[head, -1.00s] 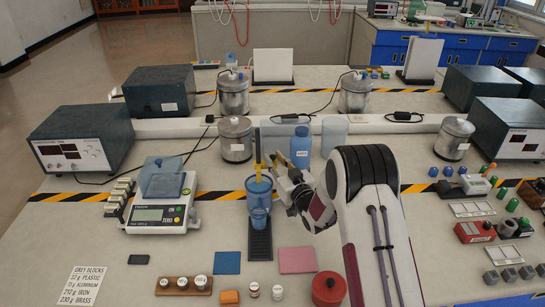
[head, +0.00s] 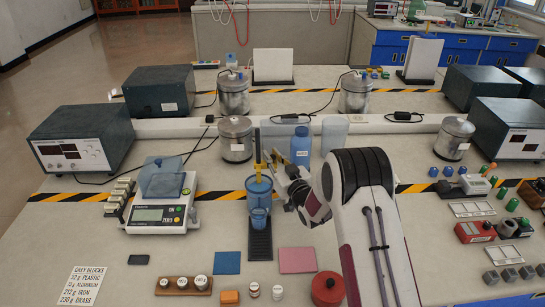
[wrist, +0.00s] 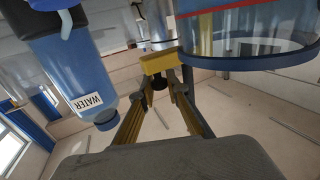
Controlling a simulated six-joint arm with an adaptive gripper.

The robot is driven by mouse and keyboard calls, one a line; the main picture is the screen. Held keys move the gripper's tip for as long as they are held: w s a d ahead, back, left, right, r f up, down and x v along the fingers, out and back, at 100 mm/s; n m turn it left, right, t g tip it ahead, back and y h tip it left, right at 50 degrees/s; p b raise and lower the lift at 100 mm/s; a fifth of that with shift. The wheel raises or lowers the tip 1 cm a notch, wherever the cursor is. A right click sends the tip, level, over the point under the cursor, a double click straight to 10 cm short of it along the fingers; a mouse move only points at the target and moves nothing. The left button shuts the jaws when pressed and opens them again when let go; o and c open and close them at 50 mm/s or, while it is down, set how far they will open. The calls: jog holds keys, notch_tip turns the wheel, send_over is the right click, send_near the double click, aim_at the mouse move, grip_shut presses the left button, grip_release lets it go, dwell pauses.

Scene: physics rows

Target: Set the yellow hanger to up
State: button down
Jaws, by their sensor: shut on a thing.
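The yellow hanger (head: 258,150) shows in the head view as a narrow upright yellow piece above the blue vessel (head: 259,188) on its dark stand (head: 260,243). In the wrist view a yellow block (wrist: 158,62), which looks like part of the hanger, sits between the fingertips. My gripper (head: 272,162) comes in from the right, beside the vessel's top, and is shut on it. My gripper's two fingers also show in the wrist view (wrist: 160,78). The hanger's lower end is hard to make out in the head view.
The blue water bottle (head: 300,147) stands close behind my gripper and looms large in the wrist view (wrist: 75,85). A clear cylinder with a red line (wrist: 250,40) is near the fingers. A scale (head: 160,215) stands left. Blue and pink mats (head: 297,260) lie in front.

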notch_tip(320, 180, up, 10)
jog(key=shift+r, duration=0.2)
dwell(0.3)
jog(key=shift+r, duration=0.1)
jog(key=c, duration=2.3)
grip_release()
jog(key=shift+f, duration=0.25)
jog(key=shift+s, duration=0.1)
jog(key=shift+v, duration=5.85)
jog(key=shift+d, duration=0.1)
